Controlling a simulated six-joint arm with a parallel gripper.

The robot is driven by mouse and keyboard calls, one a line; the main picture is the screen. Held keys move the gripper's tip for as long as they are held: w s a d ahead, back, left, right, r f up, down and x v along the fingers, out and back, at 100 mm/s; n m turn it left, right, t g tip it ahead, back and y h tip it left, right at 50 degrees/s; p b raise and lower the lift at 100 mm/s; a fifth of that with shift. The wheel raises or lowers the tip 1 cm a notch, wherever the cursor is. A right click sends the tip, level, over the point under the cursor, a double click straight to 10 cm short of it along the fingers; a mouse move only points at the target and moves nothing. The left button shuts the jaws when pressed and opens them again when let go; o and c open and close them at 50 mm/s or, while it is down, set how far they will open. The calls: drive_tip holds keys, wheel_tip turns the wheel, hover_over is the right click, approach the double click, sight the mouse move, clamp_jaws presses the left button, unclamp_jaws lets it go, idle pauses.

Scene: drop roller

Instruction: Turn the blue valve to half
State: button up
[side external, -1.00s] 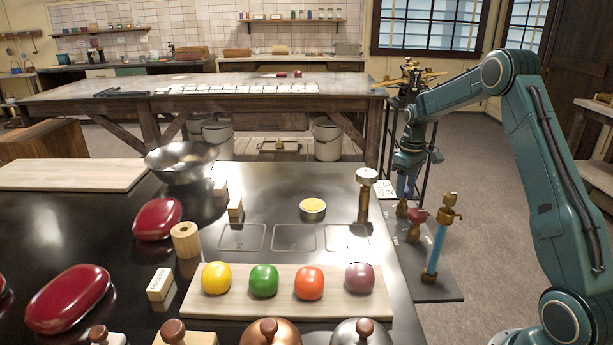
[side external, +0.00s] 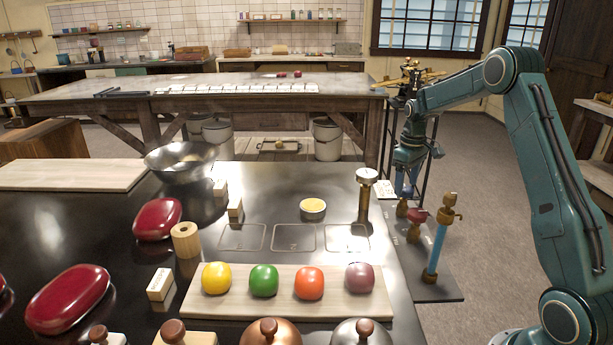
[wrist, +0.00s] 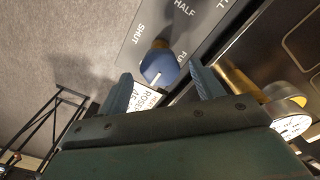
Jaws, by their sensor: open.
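The blue valve (wrist: 158,69) is a round knob with a short pale line on its top, seen in the wrist view. Its dark plate (wrist: 150,22) carries the words SHUT, HALF and FULL around it. My gripper (wrist: 161,86) is open, with one finger on each side of the knob and visible gaps to it. In the side external view my gripper (side external: 406,185) points down over the valve panel, and the blue knob cannot be made out there.
A red valve (side external: 417,216) and a blue pipe with brass fittings (side external: 437,245) stand nearby on the panel. A brass post with a pale top (side external: 366,190) stands on the black counter to the left.

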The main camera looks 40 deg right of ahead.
sight(405, 187)
wheel_tip(405, 187, up, 12)
drive_tip(key=shift+r, duration=0.25)
idle(0.3)
drive_tip(key=s+a+r+t, duration=0.1)
drive_tip(key=s+a+r, duration=0.35)
drive_tip(key=a, duration=0.55)
drive_tip(key=s+a+r+t, duration=0.2)
drive_tip(key=s+a+r, duration=0.3)
drive_tip(key=a, duration=0.5)
drive_tip(key=s+a+f+t, duration=0.1)
drive_tip(key=s+a+f, duration=0.2)
drive_tip(key=s+a, duration=0.2)
drive_tip(key=s+a+f+t, duration=0.1)
drive_tip(key=s+a+f, duration=0.2)
drive_tip(key=s, duration=0.8)
drive_tip(key=shift+s+a+t, duration=0.2)
drive_tip(key=shift+a+t, duration=0.1)
drive_tip(key=shift+a, duration=0.65)
